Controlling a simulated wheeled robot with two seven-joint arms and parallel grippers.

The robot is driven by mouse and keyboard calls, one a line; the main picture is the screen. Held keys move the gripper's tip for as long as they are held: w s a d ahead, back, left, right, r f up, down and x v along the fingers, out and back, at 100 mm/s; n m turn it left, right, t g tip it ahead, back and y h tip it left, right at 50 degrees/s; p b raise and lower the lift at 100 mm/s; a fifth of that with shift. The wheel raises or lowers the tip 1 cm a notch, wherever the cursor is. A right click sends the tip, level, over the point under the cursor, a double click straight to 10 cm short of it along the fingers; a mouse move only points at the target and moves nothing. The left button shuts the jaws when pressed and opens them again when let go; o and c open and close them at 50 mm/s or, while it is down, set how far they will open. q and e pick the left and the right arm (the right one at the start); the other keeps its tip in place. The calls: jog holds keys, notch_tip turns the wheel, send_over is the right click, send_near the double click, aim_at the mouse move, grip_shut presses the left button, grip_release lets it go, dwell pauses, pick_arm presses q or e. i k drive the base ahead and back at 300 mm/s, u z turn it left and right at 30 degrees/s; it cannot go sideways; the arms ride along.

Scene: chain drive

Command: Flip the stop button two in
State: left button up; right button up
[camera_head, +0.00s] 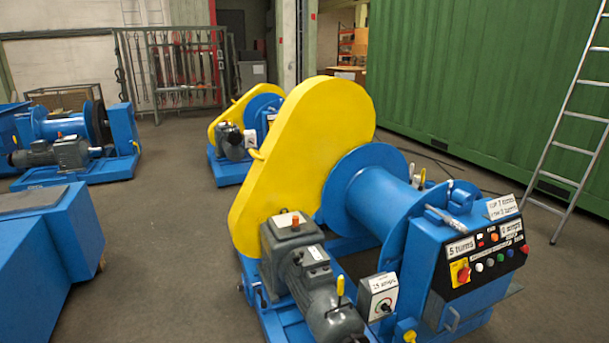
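A blue winch with a large yellow chain guard (310,135) stands in the middle right of the head view. Its dark control panel (470,290) faces the front right. A red rotary switch on a yellow plate (463,272) is at the panel's left. A row of small round buttons runs to the right, among them a white button (489,262), a green button (501,257) and a red button (524,248) at the far end. I cannot tell which one is the stop button. Neither gripper is in view.
A grey motor (318,285) and a box labelled "25 amps" (378,296) sit beside the panel. A ladder (575,150) leans by the green container (480,80). Other blue machines (75,145) stand at left. Floor (160,240) between them is clear.

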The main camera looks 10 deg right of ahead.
aim_at(525, 249)
jog(key=i, duration=0.45)
jog(key=z, duration=2.7)
jog(key=i, duration=1.5)
jog(key=u, duration=1)
